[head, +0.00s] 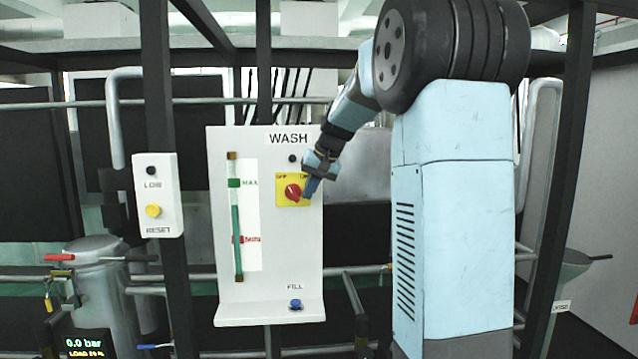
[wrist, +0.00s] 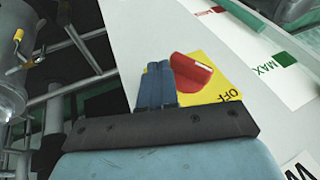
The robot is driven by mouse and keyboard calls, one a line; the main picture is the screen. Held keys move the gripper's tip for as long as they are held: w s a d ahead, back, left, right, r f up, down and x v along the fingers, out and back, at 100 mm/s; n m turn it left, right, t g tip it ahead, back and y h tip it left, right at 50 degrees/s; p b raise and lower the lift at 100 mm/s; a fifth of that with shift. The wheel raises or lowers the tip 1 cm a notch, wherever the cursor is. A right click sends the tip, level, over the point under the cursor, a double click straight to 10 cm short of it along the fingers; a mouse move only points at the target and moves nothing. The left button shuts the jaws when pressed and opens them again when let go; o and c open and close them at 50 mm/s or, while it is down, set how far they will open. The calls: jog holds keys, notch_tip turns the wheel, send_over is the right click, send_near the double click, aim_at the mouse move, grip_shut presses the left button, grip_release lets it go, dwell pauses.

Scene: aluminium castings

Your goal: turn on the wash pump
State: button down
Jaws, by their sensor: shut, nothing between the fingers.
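The wash pump switch is a red rotary knob (head: 293,193) on a yellow plate (head: 281,203), on the white WASH panel (head: 222,210). OFF is at the plate's upper left; the upper-right label is mostly hidden by my gripper. I cannot clearly tell which label the knob points to. My gripper (head: 308,193) is shut and empty, its fingertips just right of the knob. In the wrist view the blue fingers (wrist: 157,85) are close beside the red knob (wrist: 190,74); I cannot tell if they touch. A round dark lamp (head: 293,158) sits above the plate.
A level gauge (head: 237,230) with MAX and minimum marks is left of the switch. A blue FILL button (head: 295,304) is below. A LOW/RESET box (head: 157,196) with a yellow button hangs further left. Dark frame posts (head: 166,100) and pipes surround the panel. A display (head: 85,345) reads 0.0 bar.

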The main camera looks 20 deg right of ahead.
jog(key=shift+w+a+f, duration=0.1)
jog(key=shift+a+f, duration=0.05)
jog(key=shift+a, duration=0.2)
jog(key=shift+d, duration=0.15)
